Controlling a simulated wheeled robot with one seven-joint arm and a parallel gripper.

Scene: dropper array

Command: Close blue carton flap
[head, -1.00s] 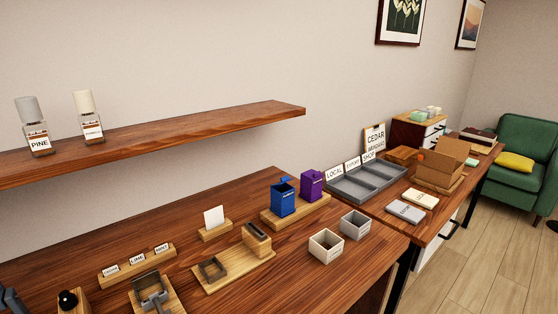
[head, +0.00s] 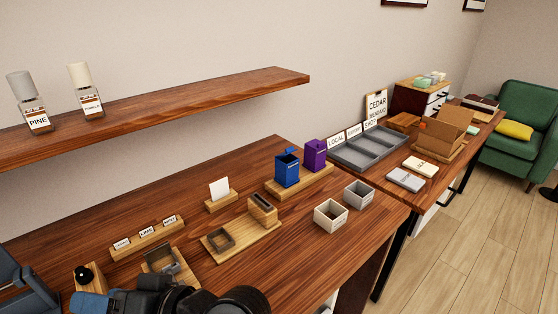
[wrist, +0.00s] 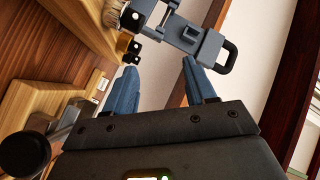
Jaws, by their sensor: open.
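The blue carton (head: 287,174) stands on a wooden base on the long table in the head view. Its flap (head: 289,152) is raised above the open top. The purple carton (head: 315,154) stands beside it on the right. My gripper shows in the wrist view (wrist: 162,88) with its two blue fingers apart and nothing between them. In the head view my dark arm is at the bottom left, well short of the blue carton. The wrist view does not show the carton.
A wooden tray (head: 258,238), card stand (head: 209,206) and label rack (head: 117,251) lie between my arm and the cartons. Two small open boxes (head: 330,215) (head: 357,194) stand right of them. A shelf (head: 200,102) with two bottles overhangs the back. A grey device (wrist: 190,35) is beyond my fingers.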

